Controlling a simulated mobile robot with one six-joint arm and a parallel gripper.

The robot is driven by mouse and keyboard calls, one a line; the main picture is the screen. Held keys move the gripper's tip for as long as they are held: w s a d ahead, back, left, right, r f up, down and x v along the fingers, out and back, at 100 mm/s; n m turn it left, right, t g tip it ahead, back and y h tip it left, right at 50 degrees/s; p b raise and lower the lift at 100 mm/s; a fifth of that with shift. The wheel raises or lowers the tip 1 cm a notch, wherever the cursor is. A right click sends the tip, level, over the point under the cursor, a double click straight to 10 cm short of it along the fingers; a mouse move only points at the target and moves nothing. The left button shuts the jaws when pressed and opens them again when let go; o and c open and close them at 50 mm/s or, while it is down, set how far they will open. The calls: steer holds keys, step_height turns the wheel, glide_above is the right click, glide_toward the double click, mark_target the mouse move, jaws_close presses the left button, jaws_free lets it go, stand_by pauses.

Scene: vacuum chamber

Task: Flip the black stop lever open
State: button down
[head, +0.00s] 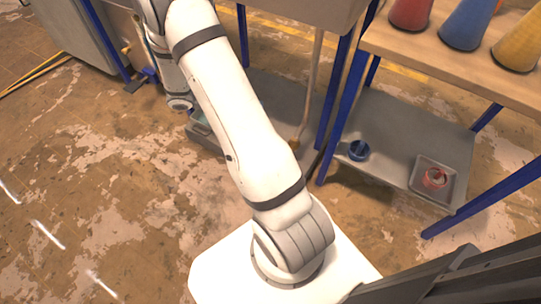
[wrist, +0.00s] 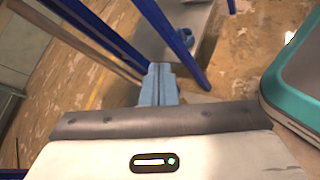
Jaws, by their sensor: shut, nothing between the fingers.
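I cannot make out the black stop lever in either view. My gripper (wrist: 158,72) shows in the wrist view as a pair of blue-grey fingers, shut with nothing between them. It points over the brown floor towards blue table legs and touches nothing that I can see. In the head view my white arm reaches up to the top left, and the gripper cannot be made out there.
Red (head: 410,12), blue (head: 467,24) and yellow (head: 518,42) cones stand on a wooden table (head: 450,75). Its lower shelf (head: 390,172) holds a blue cup (head: 358,150) and a tray (head: 450,172). A teal-edged object (wrist: 283,100) is close on the right.

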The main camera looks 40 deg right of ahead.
steer(key=w+d+f+n+t+h+b, duration=0.2)
steer(key=f+n+t+b, duration=0.5)
steer(key=f, duration=1.8)
steer(key=w+d+f+n+t+h+b, duration=0.1)
steer(key=f+n+t+h+b, duration=0.45)
steer(key=f, duration=1.95)
steer(key=w+d+b, duration=0.1)
steer(key=d+b, duration=0.1)
steer(key=w+d+n+y+b, duration=0.1)
steer(key=d+b, duration=0.1)
steer(key=d, duration=0.1)
steer(key=d+n+y+b, duration=0.1)
steer(key=d+b, duration=0.1)
steer(key=shift+w+d+r+y+b, duration=0.25)
steer(key=shift+w+d+r+b, duration=0.05)
steer(key=shift+w+d, duration=0.1)
steer(key=r, duration=0.1)
steer(key=d+r, duration=0.1)
steer(key=r, duration=0.1)
steer(key=shift+w+b, duration=0.15)
steer(key=shift+b, duration=0.2)
steer(key=shift+d+r, duration=0.1)
steer(key=shift+r, duration=0.55)
